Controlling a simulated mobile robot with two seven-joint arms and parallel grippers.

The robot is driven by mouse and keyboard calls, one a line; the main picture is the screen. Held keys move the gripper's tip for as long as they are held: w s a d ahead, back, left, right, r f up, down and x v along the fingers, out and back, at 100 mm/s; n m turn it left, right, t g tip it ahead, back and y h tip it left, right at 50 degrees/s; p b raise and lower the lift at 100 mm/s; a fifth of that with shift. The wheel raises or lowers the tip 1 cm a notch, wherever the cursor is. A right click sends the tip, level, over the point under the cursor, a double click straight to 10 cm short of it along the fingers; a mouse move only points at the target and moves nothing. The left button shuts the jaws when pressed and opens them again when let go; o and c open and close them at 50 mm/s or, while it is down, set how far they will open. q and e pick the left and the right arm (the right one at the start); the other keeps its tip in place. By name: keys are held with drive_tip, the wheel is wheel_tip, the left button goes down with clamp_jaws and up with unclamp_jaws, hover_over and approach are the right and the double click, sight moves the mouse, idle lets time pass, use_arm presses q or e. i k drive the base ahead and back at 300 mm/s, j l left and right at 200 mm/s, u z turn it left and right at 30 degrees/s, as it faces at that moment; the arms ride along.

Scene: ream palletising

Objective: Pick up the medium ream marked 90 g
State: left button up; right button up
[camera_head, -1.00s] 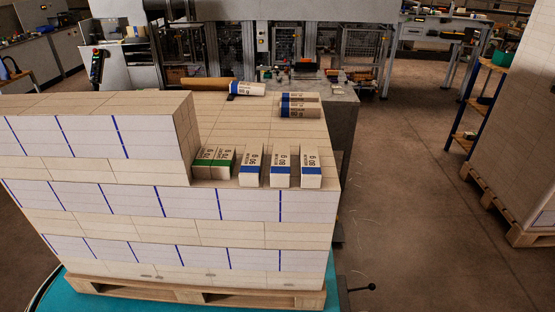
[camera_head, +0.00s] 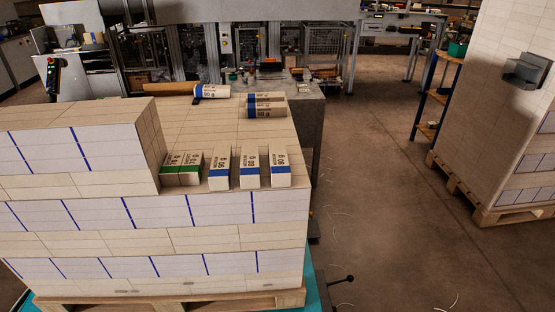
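The ream that appears to be marked 90 g (camera_head: 219,171) lies on the lower step of the big stack in the camera_head view. It is white with a blue band on its front end, and its small print is hard to read. Just right of it lie two similar blue-banded reams, seemingly marked 80 g (camera_head: 250,170). Left of it, two green-banded reams marked 70 g (camera_head: 182,169) lie against the taller block of the stack. Neither of my grippers shows in this view.
The stack (camera_head: 150,240) stands on a wooden pallet (camera_head: 170,301). More reams (camera_head: 266,106) and a single ream (camera_head: 212,91) lie further back on its top. A tall stack on a pallet (camera_head: 510,212), with a grey bracket-like thing (camera_head: 526,71), stands at right. The floor between is clear.

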sight(220, 172)
drive_tip(key=k+u, duration=0.25)
drive_tip(key=k+j+u, duration=0.15)
drive_tip(key=k+u, duration=0.15)
drive_tip(key=l+u, duration=0.2)
drive_tip(key=u, duration=0.3)
drive_tip(key=l+u, duration=0.2)
drive_tip(key=u, duration=0.25)
drive_tip(key=l, duration=4.75)
